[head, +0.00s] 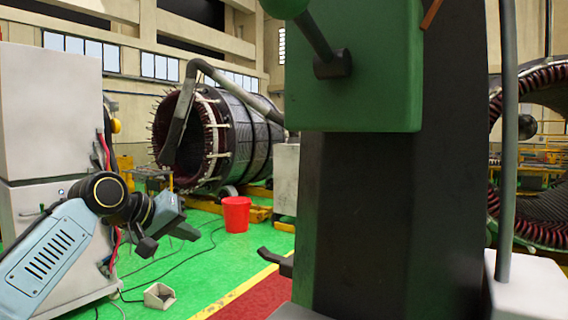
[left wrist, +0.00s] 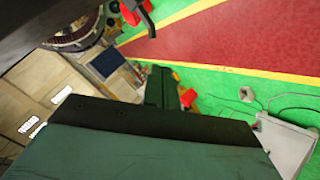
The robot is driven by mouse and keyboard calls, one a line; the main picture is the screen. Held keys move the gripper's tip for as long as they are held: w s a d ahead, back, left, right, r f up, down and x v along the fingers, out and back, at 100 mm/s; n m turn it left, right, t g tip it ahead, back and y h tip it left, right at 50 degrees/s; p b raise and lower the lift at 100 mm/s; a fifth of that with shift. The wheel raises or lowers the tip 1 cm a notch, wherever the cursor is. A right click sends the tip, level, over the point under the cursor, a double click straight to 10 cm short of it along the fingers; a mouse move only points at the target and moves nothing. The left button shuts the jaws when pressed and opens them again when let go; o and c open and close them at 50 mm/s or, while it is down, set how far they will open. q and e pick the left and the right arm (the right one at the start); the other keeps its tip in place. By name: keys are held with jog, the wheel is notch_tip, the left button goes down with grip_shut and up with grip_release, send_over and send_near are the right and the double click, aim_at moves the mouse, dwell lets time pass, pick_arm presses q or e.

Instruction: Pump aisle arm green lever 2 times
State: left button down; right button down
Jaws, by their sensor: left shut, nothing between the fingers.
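A green lever (head: 315,32) with a round green knob is mounted on a green box (head: 385,80) on a dark upright column in the head view. It leans up and to the left from its dark pivot, and its knob is cut by the top edge. My left gripper (head: 166,240) is shut and empty at the lower left, well below and to the left of the lever, not touching it. In the left wrist view a large dark green surface with a black edge fills the bottom. I cannot tell whether it is part of my gripper.
The dark column (head: 385,220) takes up the middle right. A white cabinet (head: 52,120) stands at the left. A red bucket (head: 236,214) stands on the green floor near a large stator (head: 225,135). Cables cross the floor. A dark hooked part (head: 275,261) sticks out left of the column.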

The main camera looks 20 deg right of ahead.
pick_arm(q)
jog(key=s+d+r+m+g+p, duration=0.1)
jog(key=s+d+r, duration=0.1)
jog(key=s+r, duration=0.5)
jog(key=s+d+r+m+p, duration=0.1)
jog(key=s+r+m, duration=0.15)
jog(key=r, duration=0.75)
jog(key=s+d+r+m+g+p, duration=0.1)
jog(key=s+d+r, duration=0.1)
jog(key=s+r, duration=0.55)
jog(key=s+r+m+y+p, duration=0.1)
jog(key=s+r+y, duration=0.1)
jog(key=s+r, duration=0.5)
jog(key=s+a+r+m+y+p, duration=0.1)
jog(key=s+r, duration=0.7)
jog(key=s, duration=0.8)
jog(key=shift+t+y+p, duration=0.4)
jog(key=shift+y+p, duration=0.1)
jog(key=shift+p, duration=0.3)
jog(key=shift+m, duration=0.25)
